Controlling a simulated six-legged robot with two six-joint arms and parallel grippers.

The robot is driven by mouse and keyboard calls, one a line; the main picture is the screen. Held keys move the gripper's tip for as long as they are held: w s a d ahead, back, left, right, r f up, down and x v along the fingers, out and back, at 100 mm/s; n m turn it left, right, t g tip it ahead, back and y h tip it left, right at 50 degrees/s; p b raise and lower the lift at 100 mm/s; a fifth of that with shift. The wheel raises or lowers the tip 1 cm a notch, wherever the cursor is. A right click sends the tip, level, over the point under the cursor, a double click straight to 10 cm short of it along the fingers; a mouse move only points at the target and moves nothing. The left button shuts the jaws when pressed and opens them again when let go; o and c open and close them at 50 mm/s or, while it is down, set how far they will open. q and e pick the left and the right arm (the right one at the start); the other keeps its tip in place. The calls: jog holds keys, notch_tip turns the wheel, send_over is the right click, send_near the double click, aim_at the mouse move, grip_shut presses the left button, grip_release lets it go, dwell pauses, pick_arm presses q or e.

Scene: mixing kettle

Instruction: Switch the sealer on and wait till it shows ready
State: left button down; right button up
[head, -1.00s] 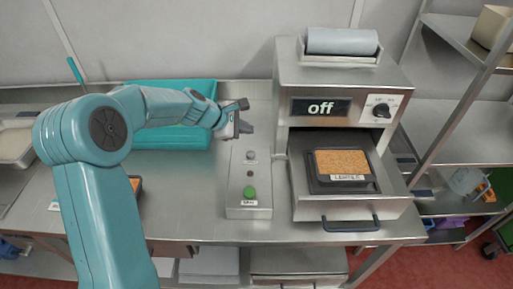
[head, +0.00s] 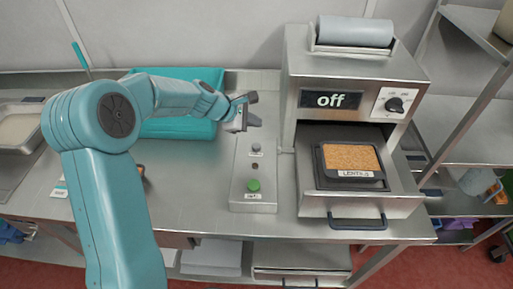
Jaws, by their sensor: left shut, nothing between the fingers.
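The sealer (head: 295,115) is a steel box at the centre right, with a roll of film on top. Its display (head: 331,100) reads "off". A dark knob (head: 395,105) sits on the panel right of the display. The drawer (head: 312,205) is pulled out and holds a dark tray of orange-brown food labelled "LENTILS". My left gripper (head: 250,108) is shut and empty, above the far end of the control box, left of the sealer. My right gripper is not in view.
A teal bin (head: 180,128) stands behind my left arm. A steel pan (head: 20,122) is at the far left. Steel shelves (head: 465,120) stand on the right. The counter between my left arm and the control box is clear.

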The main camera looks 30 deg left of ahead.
pick_arm(q)
jog(key=b, duration=0.5)
send_over(254, 147)
notch_tip(254, 147, down, 6)
jog(key=shift+f, duration=0.5)
jog(key=shift+w+f, duration=0.1)
jog(key=shift+b, duration=0.35)
dwell(0.8)
jog(key=shift+f, duration=0.35)
